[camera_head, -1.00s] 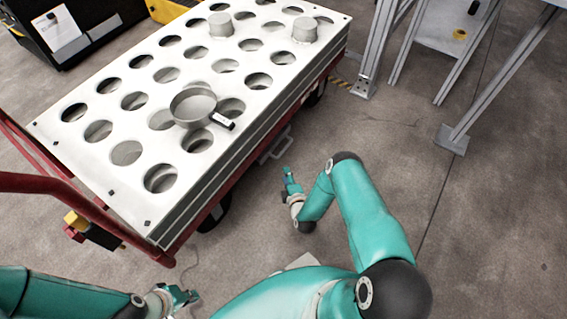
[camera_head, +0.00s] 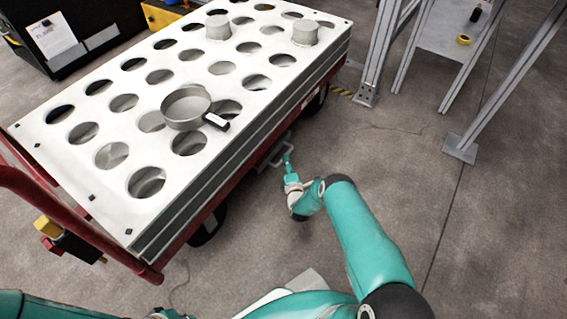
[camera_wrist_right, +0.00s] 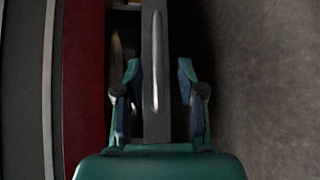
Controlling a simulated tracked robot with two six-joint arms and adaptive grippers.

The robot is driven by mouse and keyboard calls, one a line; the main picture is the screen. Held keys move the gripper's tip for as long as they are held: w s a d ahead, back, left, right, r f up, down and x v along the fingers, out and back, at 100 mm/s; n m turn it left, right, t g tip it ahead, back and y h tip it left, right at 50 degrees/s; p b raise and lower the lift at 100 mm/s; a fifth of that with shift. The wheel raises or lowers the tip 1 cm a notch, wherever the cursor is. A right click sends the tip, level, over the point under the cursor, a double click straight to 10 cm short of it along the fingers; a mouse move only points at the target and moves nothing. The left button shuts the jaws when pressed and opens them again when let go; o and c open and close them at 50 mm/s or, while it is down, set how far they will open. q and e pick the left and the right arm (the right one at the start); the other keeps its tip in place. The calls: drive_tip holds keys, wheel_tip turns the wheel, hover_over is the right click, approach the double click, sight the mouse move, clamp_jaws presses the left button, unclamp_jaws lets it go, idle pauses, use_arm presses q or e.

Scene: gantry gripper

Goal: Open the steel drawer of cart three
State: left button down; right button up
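Cart three seems to be the cart with the white perforated top (camera_head: 105,215) and a red frame, in the head view. A pale drawer handle (camera_head: 272,160) sticks out from its near long side; the drawer front is mostly hidden below the top. My right gripper (camera_head: 287,160) is at the handle's right end. In the right wrist view, my right gripper (camera_wrist_right: 160,90) is open, with a grey bar (camera_wrist_right: 155,60), seemingly the handle, between or just beyond its fingers. Contact cannot be told. My left gripper (camera_head: 172,314) is mostly cut off at the bottom edge.
A grey pan (camera_head: 186,106) with a black-tipped handle and two grey cylinders (camera_head: 218,27) (camera_head: 305,32) stand on the cart top. A red push bar (camera_head: 40,190) is at the left. Metal frame legs (camera_head: 459,149) stand at the right. The floor between is clear.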

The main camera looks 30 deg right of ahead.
drive_tip(key=b+x, duration=0.2)
drive_tip(key=x, duration=0.2)
drive_tip(key=shift+w, duration=0.2)
clamp_jaws()
